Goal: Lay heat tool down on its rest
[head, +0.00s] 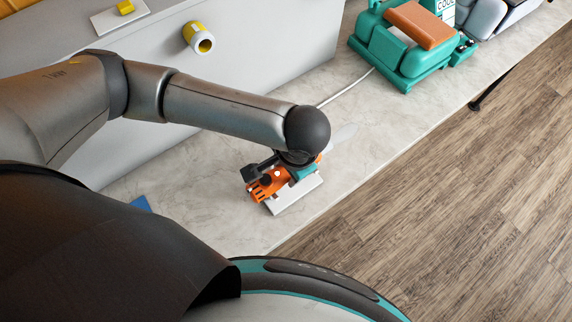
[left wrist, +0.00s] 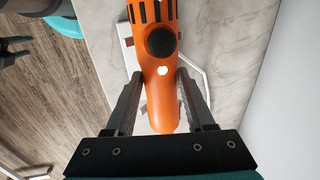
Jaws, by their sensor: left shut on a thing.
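The heat tool (head: 266,186) is orange with a dark round knob. In the left wrist view the heat tool (left wrist: 160,100) lies lengthwise between the two fingers of my left gripper (left wrist: 160,84), which is shut on its body. In the head view my left gripper (head: 285,172) is low over the bench, partly hidden by my wrist. A white rest (head: 296,194) shows under and beside the tool. The wrist view shows parts of the white rest (left wrist: 127,45) around the tool. I cannot tell whether the tool touches it. A dark part at that view's left edge may be my right gripper.
The marble-look bench (head: 225,215) has a front edge close to the tool. A grey upright panel (head: 250,60) stands behind, with a yellow-and-white roll (head: 199,38). A teal machine (head: 400,55) with a brown block stands farther right. A blue item (head: 141,203) lies left.

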